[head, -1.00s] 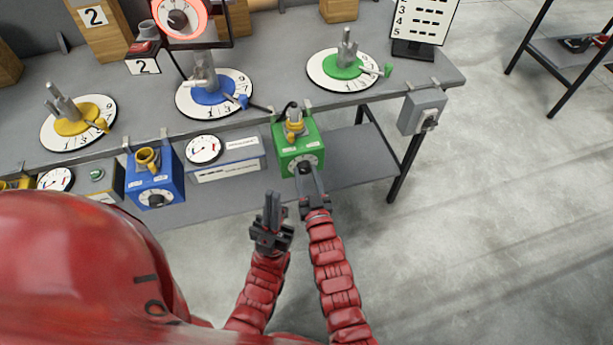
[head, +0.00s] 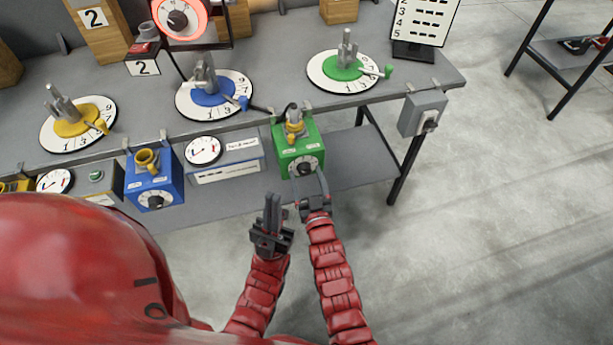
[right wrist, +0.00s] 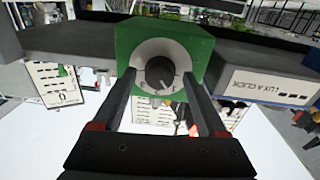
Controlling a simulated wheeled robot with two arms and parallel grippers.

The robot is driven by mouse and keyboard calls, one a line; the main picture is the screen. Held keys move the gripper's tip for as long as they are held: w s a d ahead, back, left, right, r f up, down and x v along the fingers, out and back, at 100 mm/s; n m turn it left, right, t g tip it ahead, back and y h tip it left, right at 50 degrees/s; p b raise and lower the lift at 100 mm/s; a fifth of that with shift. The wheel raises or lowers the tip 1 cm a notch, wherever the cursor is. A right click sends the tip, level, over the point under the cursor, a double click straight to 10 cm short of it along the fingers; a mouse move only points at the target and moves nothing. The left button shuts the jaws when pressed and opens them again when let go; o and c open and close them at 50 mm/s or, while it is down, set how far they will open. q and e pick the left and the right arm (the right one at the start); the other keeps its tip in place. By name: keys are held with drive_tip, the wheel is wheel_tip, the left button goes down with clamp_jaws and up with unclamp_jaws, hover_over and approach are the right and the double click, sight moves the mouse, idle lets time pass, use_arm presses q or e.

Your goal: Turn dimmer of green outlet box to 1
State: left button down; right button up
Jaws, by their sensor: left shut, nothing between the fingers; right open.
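The green outlet box (head: 285,150) hangs on the table's front edge, with a yellow plug part (head: 294,125) on its top. Its black dimmer knob (head: 304,169) sits on a white dial on the front face. In the right wrist view the knob (right wrist: 160,74) is between the finger lines, with a pale mark at its lower edge; the dial numbers are too small to read. My right gripper (head: 309,185) is open just in front of the knob, its fingers (right wrist: 160,85) spread to either side and apart from it. My left gripper (head: 272,208) is shut and empty, lower left of the box.
A blue outlet box (head: 170,185) and a grey meter box (head: 235,163) hang to the left of the green box. A grey switch box (head: 423,112) is on the table's right end. Numbered turntables stand on the grey table (head: 285,60).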

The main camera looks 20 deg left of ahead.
drive_tip(key=shift+s, duration=0.1)
drive_tip(key=b+v, duration=0.1)
drive_tip(key=v, duration=1.6)
drive_tip(key=shift+d+b, duration=0.15)
drive_tip(key=shift+b, duration=0.15)
